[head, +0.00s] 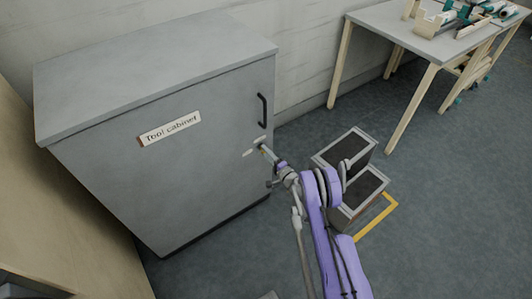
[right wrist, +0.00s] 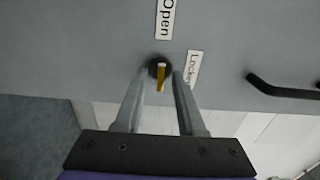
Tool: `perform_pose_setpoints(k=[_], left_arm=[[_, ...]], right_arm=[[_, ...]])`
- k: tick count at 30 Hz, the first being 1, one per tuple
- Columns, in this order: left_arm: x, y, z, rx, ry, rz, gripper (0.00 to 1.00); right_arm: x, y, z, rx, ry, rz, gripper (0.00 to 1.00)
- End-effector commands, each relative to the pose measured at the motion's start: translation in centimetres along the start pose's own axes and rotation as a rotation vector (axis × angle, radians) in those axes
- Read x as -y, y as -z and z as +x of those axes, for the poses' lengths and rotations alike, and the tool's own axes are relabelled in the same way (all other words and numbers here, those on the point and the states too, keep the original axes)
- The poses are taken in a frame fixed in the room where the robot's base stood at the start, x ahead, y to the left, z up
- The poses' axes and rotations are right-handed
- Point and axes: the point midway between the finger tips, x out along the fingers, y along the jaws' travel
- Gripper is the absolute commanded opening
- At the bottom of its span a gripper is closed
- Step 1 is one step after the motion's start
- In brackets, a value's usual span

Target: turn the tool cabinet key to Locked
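The grey tool cabinet (head: 205,165) stands at the left of the head view, with a "Tool cabinet" sign (head: 170,128) on its front. In the right wrist view a yellow key (right wrist: 161,82) sticks out of a dark round lock. The key lines up roughly with the "Open" label (right wrist: 166,18). The "Locked" label (right wrist: 193,68) is to the right, its end hidden by a finger. My right gripper (right wrist: 162,76) is open, one finger on each side of the key, with gaps showing. In the head view the right gripper (head: 268,157) is at the cabinet front. My left gripper is not in view.
A black handle (head: 262,110) is on the cabinet above the lock. Two dark-topped boxes (head: 347,150) stand on the floor beside my right arm, near a yellow floor line (head: 380,217). A table (head: 385,22) with items is at the back right.

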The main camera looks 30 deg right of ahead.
Motion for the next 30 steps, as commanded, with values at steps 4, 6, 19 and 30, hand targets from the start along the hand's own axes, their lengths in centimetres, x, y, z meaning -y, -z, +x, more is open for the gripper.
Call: perform_pose_setpoints(k=[4,6,19,30], left_arm=[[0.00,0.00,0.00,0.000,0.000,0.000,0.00],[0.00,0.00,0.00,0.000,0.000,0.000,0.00],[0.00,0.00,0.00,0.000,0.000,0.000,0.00],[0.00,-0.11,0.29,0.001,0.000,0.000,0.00]], right_arm=[[0.01,-0.01,0.20,0.000,0.000,0.000,0.39],[0.01,-0.01,0.19,0.000,0.000,0.000,0.39],[0.01,0.00,0.15,0.000,0.000,0.000,0.00],[-0.06,0.00,0.14,0.000,0.000,0.024,0.00]])
